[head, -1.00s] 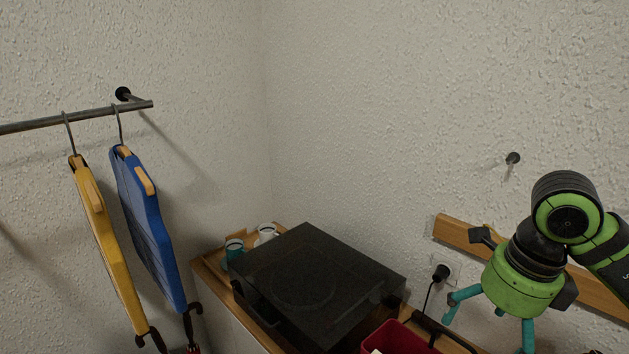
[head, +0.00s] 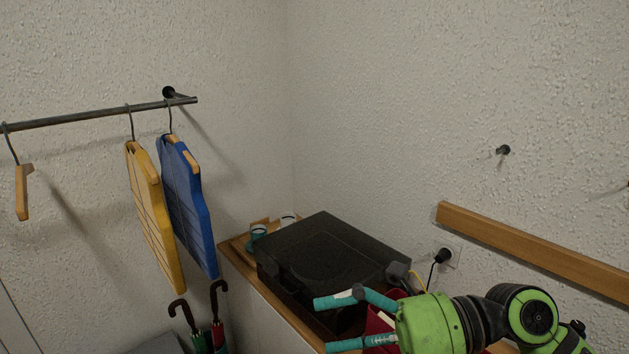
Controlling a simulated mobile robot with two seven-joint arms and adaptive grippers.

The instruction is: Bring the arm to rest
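My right gripper (head: 332,322) is in the lower right of the head view, on the green and black arm that comes in from the right. Its teal fingers point left and stand apart, with nothing seen between them. It appears in front of the wooden cabinet top and partly hides a red container (head: 382,320). My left gripper is not in view.
A black box-like device (head: 330,250) sits on the wooden cabinet (head: 233,257), with cups behind it. Umbrellas (head: 218,335) stand below. A wooden wall strip (head: 530,245) is at right.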

